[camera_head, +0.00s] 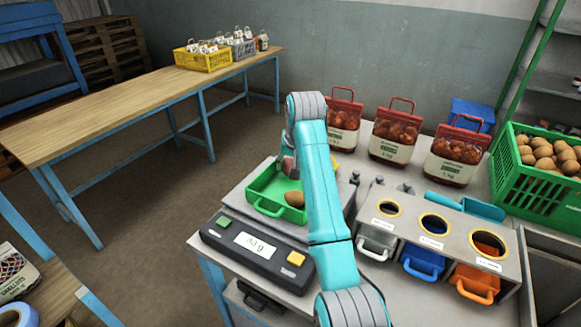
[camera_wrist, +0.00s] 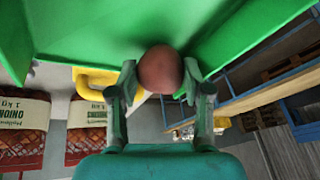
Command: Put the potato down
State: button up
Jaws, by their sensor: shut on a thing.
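My gripper (camera_wrist: 160,82) is shut on a reddish-brown potato (camera_wrist: 160,68), which sits between the two fingertips in the wrist view. In the head view my gripper is at the green tray (camera_head: 262,205), mostly behind my arm, and a bit of the held potato (camera_head: 288,166) shows there. The green tray stands on the scale (camera_head: 255,250), and its green walls fill the top of the wrist view. A brown potato (camera_head: 294,199) lies in the tray in front of the gripper. Whether the held potato touches the tray is hidden.
A sorting box (camera_head: 455,242) with three round holes and white, blue and orange bins stands to the right. Three red-topped sacks (camera_head: 396,135) stand behind it. A green crate of potatoes (camera_head: 535,185) is at the far right. A long wooden table (camera_head: 130,110) at left is mostly bare.

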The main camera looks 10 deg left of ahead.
jog(key=shift+f, duration=0.6)
jog(key=o, duration=0.9)
jog(key=shift+f, duration=0.1)
